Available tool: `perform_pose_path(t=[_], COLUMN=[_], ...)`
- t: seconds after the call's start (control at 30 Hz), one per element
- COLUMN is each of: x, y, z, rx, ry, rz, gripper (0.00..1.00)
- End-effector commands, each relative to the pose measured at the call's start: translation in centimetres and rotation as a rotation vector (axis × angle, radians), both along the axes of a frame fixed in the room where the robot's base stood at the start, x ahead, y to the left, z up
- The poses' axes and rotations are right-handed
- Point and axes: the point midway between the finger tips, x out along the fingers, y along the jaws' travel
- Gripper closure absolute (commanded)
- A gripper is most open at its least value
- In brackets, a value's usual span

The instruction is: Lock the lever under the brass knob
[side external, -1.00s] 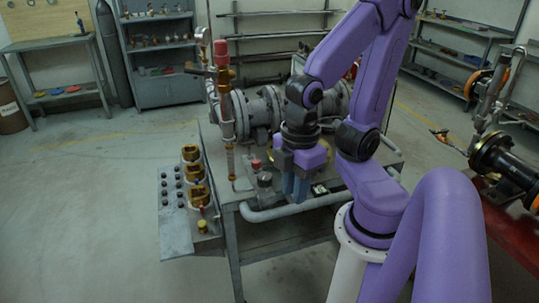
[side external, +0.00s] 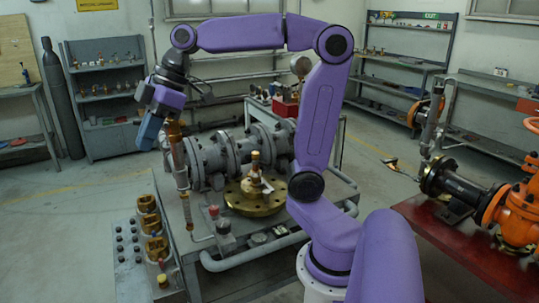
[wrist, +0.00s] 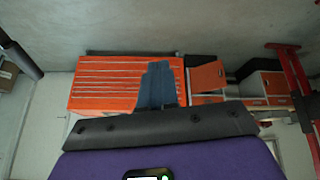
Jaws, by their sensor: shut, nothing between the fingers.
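My gripper (side external: 148,135) is raised at the left of the side view, angled down and left, in front of the top of the upright copper-coloured pipe (side external: 180,172). Its fingers show shut and empty in the wrist view (wrist: 158,85). A round brass flange (side external: 240,203) lies on the grey bench, with a short brass knob-like stem (side external: 255,165) standing on it. A pale lever-like piece (side external: 268,186) is beside the stem's base; its exact position is too small to tell. My gripper is well apart from the stem and flange.
Grey flanged piping (side external: 215,160) runs behind the brass flange. Several brass fittings (side external: 150,225) stand on a side panel at the bench's left. A red box (side external: 285,106) is behind. The wrist view shows an orange slatted cabinet (wrist: 100,85) beyond my fingers.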

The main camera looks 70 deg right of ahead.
Motion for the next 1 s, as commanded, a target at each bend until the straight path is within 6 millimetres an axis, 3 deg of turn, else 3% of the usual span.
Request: perform_pose_path(t=[0.2,0.4,0.6,0.73,0.87,1.0], x=[4.3,6.8,8.5,9.0,8.1,5.7], y=[-4.5,-9.5,-16.4,-23.0,-30.2,-36.9], z=[5.2,9.8,11.9,10.4,6.5,1.9], rx=[0.011,-0.029,-0.138,-0.242,-0.316,-0.337], ry=[-0.163,-0.316,-0.402,-0.366,-0.261,-0.137], rz=[-0.025,-0.038,-0.035,-0.01,0.041,0.106], gripper=[1.0,1.0,1.0,1.0,1.0,1.0])
